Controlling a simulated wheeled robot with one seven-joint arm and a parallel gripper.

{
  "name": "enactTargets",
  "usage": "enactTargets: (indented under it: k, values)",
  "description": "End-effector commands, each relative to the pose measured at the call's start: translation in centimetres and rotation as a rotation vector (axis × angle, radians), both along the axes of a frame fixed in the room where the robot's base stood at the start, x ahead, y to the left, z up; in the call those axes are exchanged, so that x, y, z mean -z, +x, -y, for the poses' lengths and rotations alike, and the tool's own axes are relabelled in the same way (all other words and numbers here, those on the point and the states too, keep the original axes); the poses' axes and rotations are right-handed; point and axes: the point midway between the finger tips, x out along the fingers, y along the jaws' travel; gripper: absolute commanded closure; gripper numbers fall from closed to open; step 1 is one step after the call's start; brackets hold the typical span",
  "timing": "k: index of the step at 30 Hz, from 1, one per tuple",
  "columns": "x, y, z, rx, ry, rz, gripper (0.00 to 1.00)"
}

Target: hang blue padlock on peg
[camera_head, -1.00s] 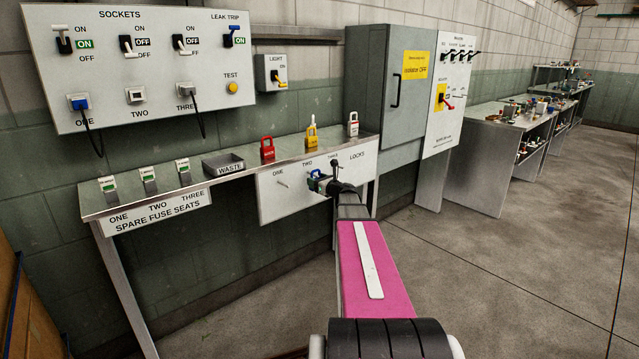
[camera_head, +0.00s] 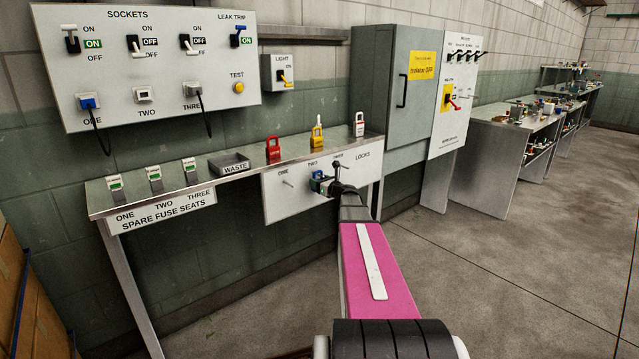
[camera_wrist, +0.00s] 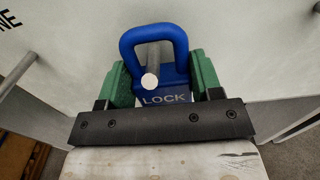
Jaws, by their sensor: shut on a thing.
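The blue padlock (camera_wrist: 176,36) is held upright between the green pads of my gripper (camera_wrist: 163,80), which is shut on its body marked LOCK. A grey metal peg (camera_wrist: 151,64) shows inside the shackle loop in the wrist view, its round end toward the camera. The peg appears to pass through the loop. In the head view, the blue padlock (camera_head: 318,174) and my gripper (camera_head: 324,184) are in front of the white LOCKS board (camera_head: 275,206), below the label TWO. The peg there is hidden behind them.
Peg ONE (camera_head: 287,183) is bare to the left. Red (camera_head: 273,152), yellow (camera_head: 317,139) and white (camera_head: 359,130) padlocks stand on the shelf (camera_head: 245,163) above. A waste tray (camera_head: 229,163) and fuse seats are further left. A grey cabinet (camera_head: 393,85) stands to the right.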

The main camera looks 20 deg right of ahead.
Motion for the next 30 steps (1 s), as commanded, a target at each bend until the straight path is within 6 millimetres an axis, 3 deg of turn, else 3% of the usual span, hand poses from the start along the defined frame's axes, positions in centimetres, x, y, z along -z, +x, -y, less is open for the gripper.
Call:
enactTargets:
  k: [7,8,10,21,30]
  values:
    - [0.0,0.0,0.0,0.0,0.0,0.0,0.66]
    - [0.0,0.0,0.0,0.0,0.0,0.0,0.34]
    - [0.0,0.0,0.0,0.0,0.0,0.0,0.12]
    - [0.0,-0.5,0.2,0.001,0.0,0.0,0.11]
    - [0.0,-5.2,1.7,0.002,0.001,0.0,0.11]
